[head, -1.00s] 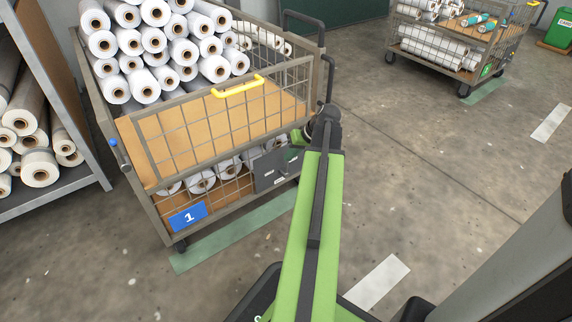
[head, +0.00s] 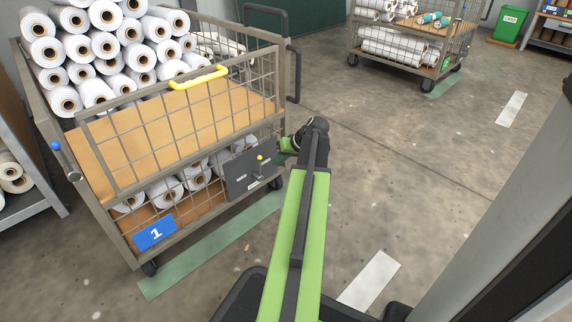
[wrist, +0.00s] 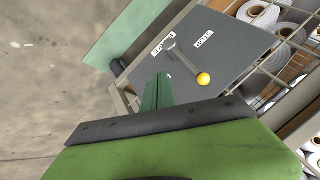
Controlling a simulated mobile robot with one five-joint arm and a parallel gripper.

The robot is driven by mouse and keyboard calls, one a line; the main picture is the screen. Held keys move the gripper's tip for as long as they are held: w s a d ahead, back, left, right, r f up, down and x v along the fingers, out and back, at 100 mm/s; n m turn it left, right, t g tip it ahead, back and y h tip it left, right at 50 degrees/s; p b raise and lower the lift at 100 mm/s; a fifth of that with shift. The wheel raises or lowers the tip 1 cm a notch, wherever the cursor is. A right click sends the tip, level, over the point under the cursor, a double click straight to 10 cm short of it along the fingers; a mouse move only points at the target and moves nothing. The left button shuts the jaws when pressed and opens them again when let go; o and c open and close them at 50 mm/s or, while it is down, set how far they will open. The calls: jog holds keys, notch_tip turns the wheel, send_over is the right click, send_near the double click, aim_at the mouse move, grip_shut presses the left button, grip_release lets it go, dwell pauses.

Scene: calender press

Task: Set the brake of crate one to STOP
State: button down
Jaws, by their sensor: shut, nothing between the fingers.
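Crate one (head: 118,232) is a wire-sided trolley with a blue "1" sign (head: 155,232). A dark grey brake plate (head: 240,187) sits low on its side near the right corner. In the wrist view the plate (wrist: 228,68) carries a grey lever (wrist: 184,60) with a yellow ball knob (wrist: 203,79). A white STOP label (wrist: 204,38) lies on one side of the lever. A second, hard-to-read label (wrist: 163,43) lies near its other end. My gripper (wrist: 157,82) is shut and empty, in front of the plate and left of the knob, seemingly apart from it.
White rolls (head: 110,55) fill the crate, which has a yellow handle (head: 199,77) on its side panel. A shelf (head: 30,205) stands at the left. Another loaded trolley (head: 405,65) stands at the back.

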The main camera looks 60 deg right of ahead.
jog(key=shift+w+a+r+p, duration=0.15)
jog(key=shift+w+a+p, duration=0.1)
jog(key=shift+w+a, duration=0.45)
jog(key=shift+w+a+r+p, duration=0.1)
jog(key=shift+w+a+p, duration=0.1)
jog(key=shift+w+a, duration=0.45)
jog(key=shift+w, duration=0.15)
